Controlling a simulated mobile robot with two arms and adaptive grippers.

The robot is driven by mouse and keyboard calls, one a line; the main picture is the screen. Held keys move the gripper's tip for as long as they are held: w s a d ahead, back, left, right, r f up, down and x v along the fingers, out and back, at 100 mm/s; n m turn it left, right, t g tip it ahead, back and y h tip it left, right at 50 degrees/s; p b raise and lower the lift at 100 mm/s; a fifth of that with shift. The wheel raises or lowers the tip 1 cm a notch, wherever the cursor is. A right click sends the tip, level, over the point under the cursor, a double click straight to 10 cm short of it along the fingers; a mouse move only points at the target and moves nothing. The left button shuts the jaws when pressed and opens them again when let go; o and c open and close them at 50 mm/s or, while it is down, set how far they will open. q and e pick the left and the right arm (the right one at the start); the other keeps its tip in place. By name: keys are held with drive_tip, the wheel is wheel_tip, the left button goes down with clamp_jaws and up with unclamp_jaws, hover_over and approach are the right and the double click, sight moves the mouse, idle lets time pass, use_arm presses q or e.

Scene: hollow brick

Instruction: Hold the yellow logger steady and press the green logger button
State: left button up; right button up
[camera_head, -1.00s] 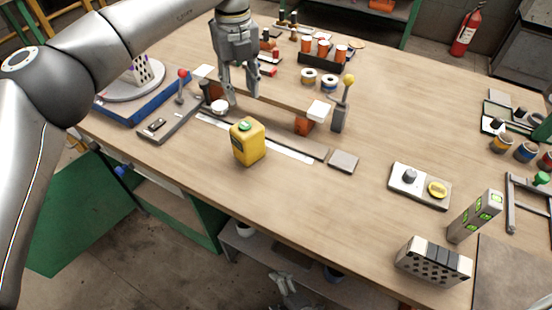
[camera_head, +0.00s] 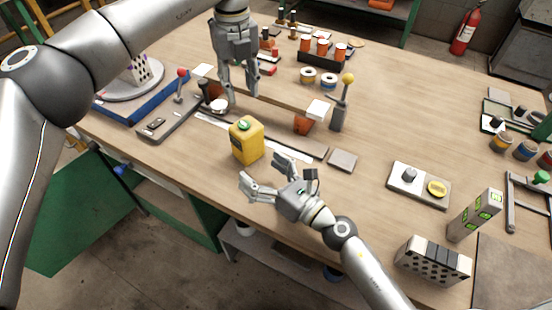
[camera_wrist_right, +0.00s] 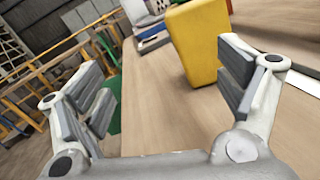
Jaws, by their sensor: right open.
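The yellow logger (camera_head: 247,142) stands upright on the table, with the green button (camera_head: 243,127) on its top. My left gripper (camera_head: 241,95) points down above the table, behind the logger and apart from it; its fingers are apart with nothing visible between them. My right gripper (camera_head: 261,172) is open and empty, just in front of the logger, low over the table's front edge. In the right wrist view the logger (camera_wrist_right: 195,42) is beyond the open fingers (camera_wrist_right: 165,88), nearer the right finger; its top is cut off.
A metal rail (camera_head: 285,140) lies behind the logger. A yellow-knobbed lever (camera_head: 340,103) and a flat grey plate (camera_head: 343,160) are to its right. A red-knobbed lever (camera_head: 181,86) is to the left. The table right of the logger has free room.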

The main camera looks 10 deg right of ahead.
sight(247, 137)
drive_tip(key=shift+n+h, duration=0.5)
drive_tip(key=shift+n, duration=0.3)
drive_tip(key=w+d, duration=0.2)
drive_tip(key=d, duration=0.1)
drive_tip(key=shift+w+f, duration=0.2)
drive_tip(key=shift+w, duration=0.15)
drive_tip(key=shift+w+d+t, duration=0.2)
drive_tip(key=shift+w+t, duration=0.1)
drive_tip(key=shift+w+a, duration=0.15)
drive_tip(key=shift+w, duration=0.15)
drive_tip(key=x, duration=1)
drive_tip(key=shift+f, duration=0.1)
drive_tip(key=c, duration=1.2)
use_arm(q)
drive_tip(key=shift+c, duration=0.4)
use_arm(e)
drive_tip(key=shift+c, duration=0.6)
use_arm(q)
clamp_jaws()
